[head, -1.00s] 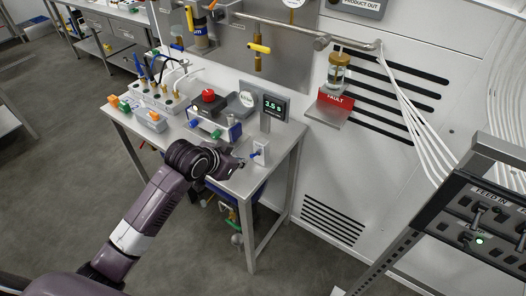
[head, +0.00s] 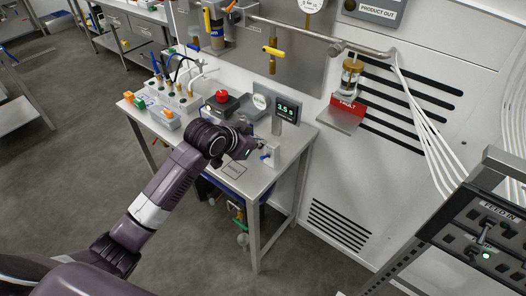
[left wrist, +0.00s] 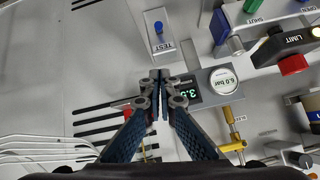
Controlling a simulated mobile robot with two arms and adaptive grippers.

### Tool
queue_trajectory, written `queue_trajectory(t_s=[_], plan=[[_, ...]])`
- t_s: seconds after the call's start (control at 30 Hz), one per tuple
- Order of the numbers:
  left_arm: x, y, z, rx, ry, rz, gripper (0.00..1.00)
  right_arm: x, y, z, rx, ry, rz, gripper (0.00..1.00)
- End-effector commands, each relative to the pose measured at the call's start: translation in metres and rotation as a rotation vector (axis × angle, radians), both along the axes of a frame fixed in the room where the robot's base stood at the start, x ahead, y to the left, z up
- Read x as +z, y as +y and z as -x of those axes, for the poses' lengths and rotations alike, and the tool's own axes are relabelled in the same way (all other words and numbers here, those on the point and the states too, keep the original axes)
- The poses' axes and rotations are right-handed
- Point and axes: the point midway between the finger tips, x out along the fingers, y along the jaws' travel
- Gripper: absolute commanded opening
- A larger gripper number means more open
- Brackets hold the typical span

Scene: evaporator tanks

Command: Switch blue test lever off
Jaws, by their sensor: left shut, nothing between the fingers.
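The blue test lever (head: 264,157) sits on a small light block (head: 272,154) at the front right of the bench. In the left wrist view the lever (left wrist: 158,27) shows as a small blue tip on a plate marked TEST (left wrist: 163,47). My left gripper (head: 257,145) is shut and empty, just to the left of and above the lever in the head view. In the left wrist view its closed fingertips (left wrist: 160,74) are apart from the plate in the picture. Whether they touch anything in depth is unclear. My right gripper is not in view.
A small display (head: 287,110) and a round gauge (head: 260,102) stand behind the lever. A box with a red knob (head: 221,97) is left of them. A red FAULT shelf (head: 347,108) with a jar is on the wall. The bench front (head: 235,170) is mostly clear.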

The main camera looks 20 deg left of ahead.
Motion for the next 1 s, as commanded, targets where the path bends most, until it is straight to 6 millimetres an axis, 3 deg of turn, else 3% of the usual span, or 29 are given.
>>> queue_trajectory(t_s=[0.5,0.7,1.0], plan=[[-0.045,-0.015,-0.051,0.0,-0.001,0.001,0.0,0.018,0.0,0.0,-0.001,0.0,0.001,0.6],[-0.07,-0.004,-0.039,0.002,0.002,-0.001,0.0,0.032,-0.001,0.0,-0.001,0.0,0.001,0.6],[-0.081,0.0,-0.036,0.001,-0.001,0.0,0.0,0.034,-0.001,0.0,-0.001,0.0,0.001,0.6]])
